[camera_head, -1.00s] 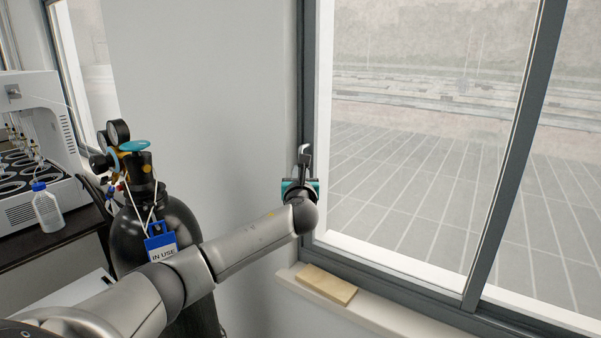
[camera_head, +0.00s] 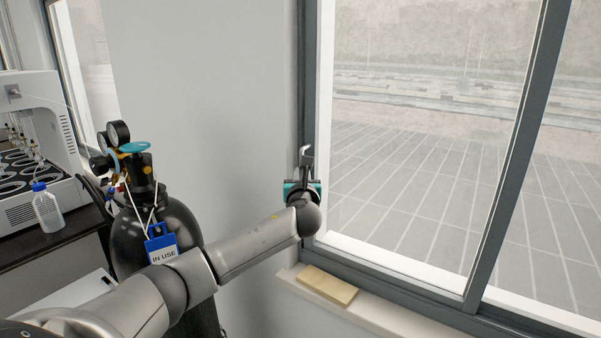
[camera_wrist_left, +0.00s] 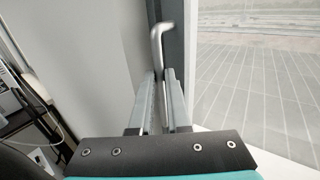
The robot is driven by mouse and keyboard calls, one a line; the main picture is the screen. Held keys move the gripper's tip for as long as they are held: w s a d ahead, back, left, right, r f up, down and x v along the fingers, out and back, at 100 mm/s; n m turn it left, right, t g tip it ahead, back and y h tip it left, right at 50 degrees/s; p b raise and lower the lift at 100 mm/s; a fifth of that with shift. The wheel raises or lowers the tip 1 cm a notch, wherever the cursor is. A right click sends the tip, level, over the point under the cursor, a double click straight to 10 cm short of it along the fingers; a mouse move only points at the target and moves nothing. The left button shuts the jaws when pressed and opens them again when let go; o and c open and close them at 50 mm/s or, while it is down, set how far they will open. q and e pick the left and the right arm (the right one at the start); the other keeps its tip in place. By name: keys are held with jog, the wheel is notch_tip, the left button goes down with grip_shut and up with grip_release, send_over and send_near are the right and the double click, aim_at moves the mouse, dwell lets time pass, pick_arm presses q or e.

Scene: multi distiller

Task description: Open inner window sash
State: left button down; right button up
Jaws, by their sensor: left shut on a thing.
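The window has a dark grey frame and two panes side by side. The inner sash's left stile (camera_head: 311,90) stands by the wall edge, and a grey upright (camera_head: 510,170) divides the panes. A silver, bent handle (camera_head: 306,152) sits at the left stile; it also shows in the left wrist view (camera_wrist_left: 167,28), its top bent to the right. My left gripper (camera_head: 304,170) is shut on the handle, with its fingers on both sides of the lower shaft in the left wrist view (camera_wrist_left: 160,75). My right gripper is not in view.
A pale block (camera_head: 327,286) lies on the window sill (camera_head: 372,313) below my left gripper. A black gas cylinder (camera_head: 130,245) with gauges and an "IN USE" tag stands at left, close to my left arm. Lab equipment (camera_head: 40,110) and a bottle (camera_head: 46,207) stand on a dark bench.

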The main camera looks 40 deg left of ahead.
pick_arm(q)
jog(key=w+d+p, duration=0.1)
jog(key=d+p, duration=0.1)
jog(key=d, duration=1.4)
jog(key=w+d+p, duration=0.2)
jog(key=d+p, duration=0.1)
jog(key=d, duration=1.3)
jog(key=shift+w+d, duration=0.2)
jog(key=shift+w, duration=0.05)
jog(key=c, duration=1)
grip_release()
jog(key=shift+o, duration=0.6)
jog(key=shift+a, duration=0.1)
jog(key=v, duration=1.5)
jog(key=shift+s, duration=0.2)
